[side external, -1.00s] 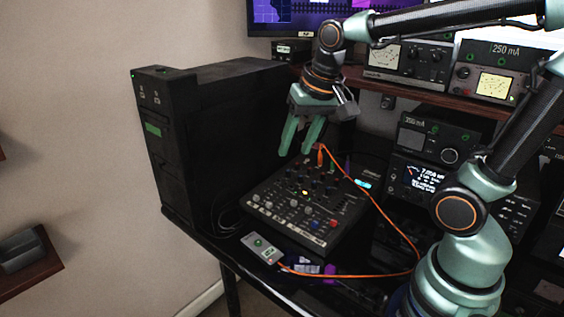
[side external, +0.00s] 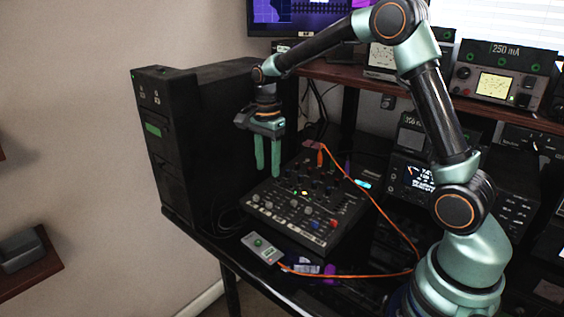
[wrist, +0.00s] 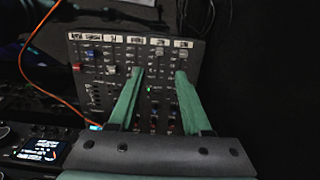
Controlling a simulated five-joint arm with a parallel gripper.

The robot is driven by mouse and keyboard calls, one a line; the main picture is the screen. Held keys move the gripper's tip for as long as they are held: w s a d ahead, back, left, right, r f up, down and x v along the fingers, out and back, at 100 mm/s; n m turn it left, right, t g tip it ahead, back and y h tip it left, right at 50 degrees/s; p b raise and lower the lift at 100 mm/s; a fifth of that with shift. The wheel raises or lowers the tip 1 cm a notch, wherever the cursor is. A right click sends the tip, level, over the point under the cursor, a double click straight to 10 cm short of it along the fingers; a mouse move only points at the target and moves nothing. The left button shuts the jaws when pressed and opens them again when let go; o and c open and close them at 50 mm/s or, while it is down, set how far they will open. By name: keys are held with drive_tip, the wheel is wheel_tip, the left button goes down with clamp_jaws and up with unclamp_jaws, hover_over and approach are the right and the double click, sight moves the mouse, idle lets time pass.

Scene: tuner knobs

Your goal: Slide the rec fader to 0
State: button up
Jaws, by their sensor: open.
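The black mixer (side external: 317,190) lies on the desk with small knobs and a row of coloured fader caps along its front edge. It also shows in the wrist view (wrist: 102,100), with a row of white labels. The labels are too small to read, so I cannot tell which fader is rec. A red cap (wrist: 77,68), a blue cap (wrist: 90,53) and a pale cap (wrist: 111,69) show there. My gripper (side external: 268,174) is open and empty, pointing down near the mixer's left side. In the wrist view its fingertips (wrist: 159,72) are apart, below the labels; contact is unclear.
A black computer tower (side external: 195,150) stands close on the left. A small grey box (side external: 262,248) lies in front of the mixer. An orange cable (side external: 388,222) loops round the mixer's right side. Radio gear (side external: 415,175) stands at the right.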

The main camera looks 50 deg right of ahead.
sight(269, 203)
wheel_tip(269, 203, down, 11)
drive_tip(key=shift+r, duration=0.1)
idle(0.3)
clamp_jaws()
idle(1.4)
